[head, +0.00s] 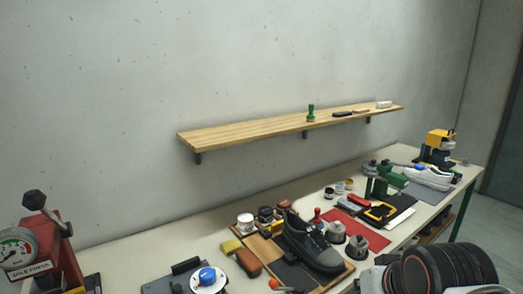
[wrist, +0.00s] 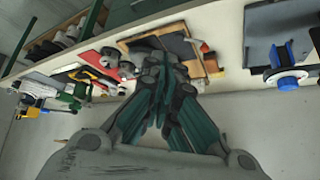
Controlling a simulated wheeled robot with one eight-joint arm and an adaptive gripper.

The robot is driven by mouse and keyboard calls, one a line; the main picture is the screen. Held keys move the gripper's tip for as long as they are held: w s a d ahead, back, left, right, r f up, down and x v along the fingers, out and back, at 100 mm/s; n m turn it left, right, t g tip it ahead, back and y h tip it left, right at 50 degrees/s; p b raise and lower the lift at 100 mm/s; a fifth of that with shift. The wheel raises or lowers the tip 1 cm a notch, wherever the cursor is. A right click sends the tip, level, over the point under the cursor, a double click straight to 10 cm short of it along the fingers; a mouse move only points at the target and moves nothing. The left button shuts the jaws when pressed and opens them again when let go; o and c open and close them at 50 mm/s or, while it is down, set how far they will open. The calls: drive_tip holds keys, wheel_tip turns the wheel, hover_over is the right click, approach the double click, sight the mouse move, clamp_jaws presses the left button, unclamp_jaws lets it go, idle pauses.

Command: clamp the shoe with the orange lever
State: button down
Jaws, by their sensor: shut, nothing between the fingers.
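The dark grey and black shoe (head: 312,242) sits on a wooden board with a dark pad (head: 292,274) on the bench in the head view. An orange knob, seemingly the orange lever's end (head: 273,283), shows at the board's front left; the rest of the lever is hard to make out. In the wrist view my gripper (wrist: 166,68) is shut and empty, its fingers covering part of the board (wrist: 128,44). The shoe is not clearly visible there. How far the gripper is from the lever cannot be told.
A sponge (head: 231,247) and brush (head: 249,262) lie left of the shoe, jars (head: 245,223) behind it. A blue-knobbed device (head: 208,277) and red press (head: 60,250) stand left. A red mat (head: 358,232) and white shoe (head: 428,175) lie right. A shelf (head: 290,124) hangs above.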

drive_tip(key=c, duration=2.4)
unclamp_jaws()
drive_tip(key=s+f, duration=0.2)
drive_tip(key=shift+s+a+n, duration=0.1)
drive_tip(key=shift+s+n, duration=0.3)
drive_tip(key=c, duration=1.8)
unclamp_jaws()
drive_tip(key=shift+s+f, duration=0.2)
drive_tip(key=shift+c, duration=0.2)
drive_tip(key=o, duration=0.4)
drive_tip(key=shift+o, duration=0.4)
drive_tip(key=shift+w+a+r+n, duration=0.15)
drive_tip(key=shift+w+n, duration=0.1)
drive_tip(key=shift+n, duration=0.05)
drive_tip(key=n+g+y+p, duration=0.2)
drive_tip(key=n+g+p, duration=0.1)
drive_tip(key=n, duration=2)
hover_over(274, 282)
drive_tip(key=s+d, duration=0.2)
drive_tip(key=s, duration=0.3)
wheel_tip(274, 282, down, 9)
drive_tip(key=shift+m, duration=0.3)
drive_tip(key=b+x, duration=0.4)
drive_tip(key=x, duration=0.8)
drive_tip(key=shift+d+f, duration=0.1)
drive_tip(key=shift+f, duration=0.25)
